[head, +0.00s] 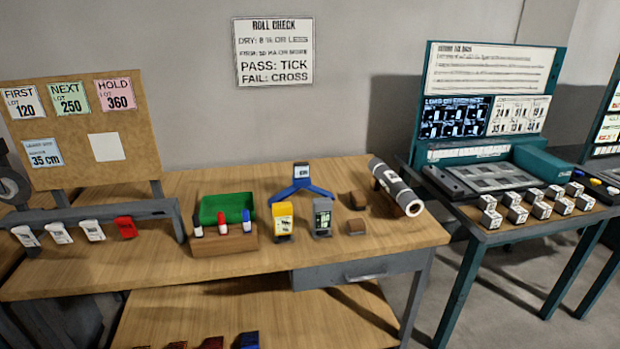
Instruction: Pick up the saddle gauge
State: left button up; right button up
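The likely saddle gauge (301,189) is a blue piece with two spread legs and a small grey-framed display on top. It stands on the wooden bench (400,236) towards the back, in the middle of the picture. The display's reading is too small to make out. Nothing is touching it that I can see. The yellow meter and the grey meter stand in front of it, close to its legs. Neither of my grippers shows in the head view.
A yellow meter (283,222) and a grey meter (322,218) stand in front. A green bin (225,207) and a wooden pen holder (225,243) stand left. Bench space is clear at front right.

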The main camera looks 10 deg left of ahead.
aim_at(301, 177)
jog(key=i+l, duration=0.3)
jog(key=l, duration=0.15)
jog(key=i+l+u, duration=0.1)
jog(key=i+l, duration=0.25)
jog(key=i+l+u, duration=0.1)
jog(key=i+l, duration=0.2)
jog(key=l, duration=0.25)
